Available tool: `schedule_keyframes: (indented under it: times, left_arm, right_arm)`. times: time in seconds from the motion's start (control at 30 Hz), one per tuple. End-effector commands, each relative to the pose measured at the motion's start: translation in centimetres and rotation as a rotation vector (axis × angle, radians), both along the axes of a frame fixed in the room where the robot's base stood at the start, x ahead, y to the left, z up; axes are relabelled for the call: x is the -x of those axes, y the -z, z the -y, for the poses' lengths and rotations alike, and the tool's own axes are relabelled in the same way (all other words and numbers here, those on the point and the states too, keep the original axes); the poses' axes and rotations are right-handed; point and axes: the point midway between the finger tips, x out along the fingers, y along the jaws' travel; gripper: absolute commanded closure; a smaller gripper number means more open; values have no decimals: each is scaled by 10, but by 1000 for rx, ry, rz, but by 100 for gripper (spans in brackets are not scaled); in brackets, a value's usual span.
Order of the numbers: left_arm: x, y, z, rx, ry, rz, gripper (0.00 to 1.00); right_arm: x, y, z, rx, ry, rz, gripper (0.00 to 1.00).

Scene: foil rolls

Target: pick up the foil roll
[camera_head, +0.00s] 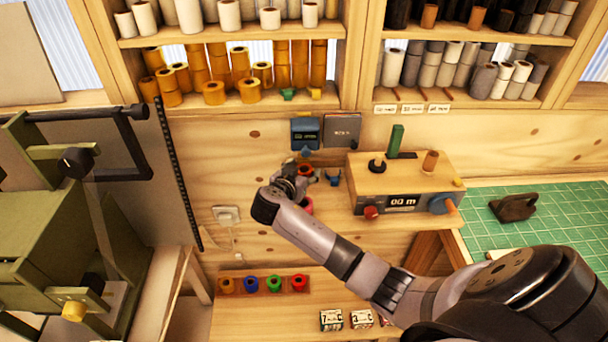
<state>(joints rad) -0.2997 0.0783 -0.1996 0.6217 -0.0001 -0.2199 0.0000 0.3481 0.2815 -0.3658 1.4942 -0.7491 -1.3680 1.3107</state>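My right arm reaches in from the lower right, and my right gripper (303,172) is near the wooden back panel, left of the wooden counter box. A small red-orange round thing (305,168) shows right at the gripper, and a pinkish-red thing (308,205) shows just below it, partly behind my wrist. I cannot tell whether either is the foil roll or whether the fingers hold one. Gold rolls (214,92) stand on the upper left shelf. Small coloured rolls, among them a blue one (251,284), sit in a wooden rack below. My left gripper is not in view.
The wooden counter box (405,180) with a display stands right of the gripper. A blue device (305,133) hangs above it. A green machine (50,220) fills the left side. A green cutting mat (570,215) lies at right. Number blocks (331,320) are at the bottom.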

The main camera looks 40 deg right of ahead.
Motion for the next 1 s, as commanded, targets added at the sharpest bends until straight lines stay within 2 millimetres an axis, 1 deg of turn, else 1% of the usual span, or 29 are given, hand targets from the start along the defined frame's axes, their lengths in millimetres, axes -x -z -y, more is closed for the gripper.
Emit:
schedule_keyframes:
  times: [0.03, 0.07, 0.67, 1.0]
  left_arm:
    - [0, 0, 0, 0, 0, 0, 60]
    - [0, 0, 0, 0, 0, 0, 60]
    - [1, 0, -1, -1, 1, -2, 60]
    - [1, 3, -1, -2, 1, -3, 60]
  right_arm:
    - [0, 0, 0, 0, 0, 0, 51]
    - [0, 0, 0, 0, 0, 0, 53]
    - [0, 0, 0, 0, 0, 0, 93]
    - [0, -3, 0, -1, 1, 3, 93]
